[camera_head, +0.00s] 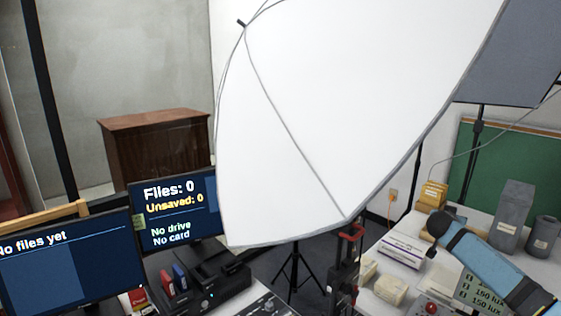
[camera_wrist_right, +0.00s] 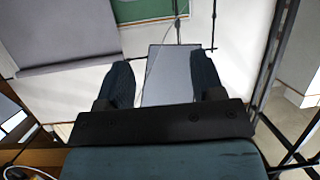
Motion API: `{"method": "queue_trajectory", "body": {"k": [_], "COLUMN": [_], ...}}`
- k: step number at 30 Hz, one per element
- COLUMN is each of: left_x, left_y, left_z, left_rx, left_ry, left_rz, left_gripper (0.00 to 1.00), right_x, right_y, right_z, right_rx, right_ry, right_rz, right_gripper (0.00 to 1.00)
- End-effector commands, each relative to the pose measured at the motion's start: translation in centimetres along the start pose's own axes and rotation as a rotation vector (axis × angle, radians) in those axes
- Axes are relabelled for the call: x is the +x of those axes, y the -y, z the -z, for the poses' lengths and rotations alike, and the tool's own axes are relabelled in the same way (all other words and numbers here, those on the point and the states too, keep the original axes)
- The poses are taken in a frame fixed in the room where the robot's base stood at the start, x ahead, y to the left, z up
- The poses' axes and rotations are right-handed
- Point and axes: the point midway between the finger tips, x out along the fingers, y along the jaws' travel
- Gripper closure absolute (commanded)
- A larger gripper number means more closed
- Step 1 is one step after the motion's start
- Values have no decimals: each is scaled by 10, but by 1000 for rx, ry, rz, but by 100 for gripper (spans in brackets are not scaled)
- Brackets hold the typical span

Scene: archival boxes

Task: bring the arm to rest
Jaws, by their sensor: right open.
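My right gripper (camera_wrist_right: 162,72) shows in the right wrist view. Its two dark ribbed fingers stand wide apart. A flat grey panel (camera_wrist_right: 168,80) shows between and beyond them; I see no contact with it. I cannot make out the right gripper in the head view. My left gripper is in neither view.
A large white light panel (camera_head: 340,120) fills the head view's middle. Two monitors (camera_head: 65,262) stand lower left beside a black device (camera_head: 210,275).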

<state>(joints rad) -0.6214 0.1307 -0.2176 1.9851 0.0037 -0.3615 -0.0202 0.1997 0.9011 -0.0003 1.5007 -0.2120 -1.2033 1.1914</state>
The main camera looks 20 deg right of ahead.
Motion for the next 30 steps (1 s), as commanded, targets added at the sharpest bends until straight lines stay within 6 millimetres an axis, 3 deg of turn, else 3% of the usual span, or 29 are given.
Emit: {"method": "queue_trajectory", "body": {"k": [9, 17, 26, 30], "left_x": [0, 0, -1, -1], "left_y": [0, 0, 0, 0], "left_z": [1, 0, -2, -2], "left_rx": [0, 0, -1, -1], "left_ry": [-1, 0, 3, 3], "left_rz": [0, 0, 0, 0], "left_gripper": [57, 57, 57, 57], "right_x": [-22, -55, -105, -148], "right_y": [79, 117, 137, 137], "right_z": [16, 33, -117, -205], "right_rx": [-635, -971, -977, -961], "right_ry": [-271, -636, -518, -431], "right_rz": [457, 622, 800, 906], "right_gripper": [38, 38, 38, 38]}}
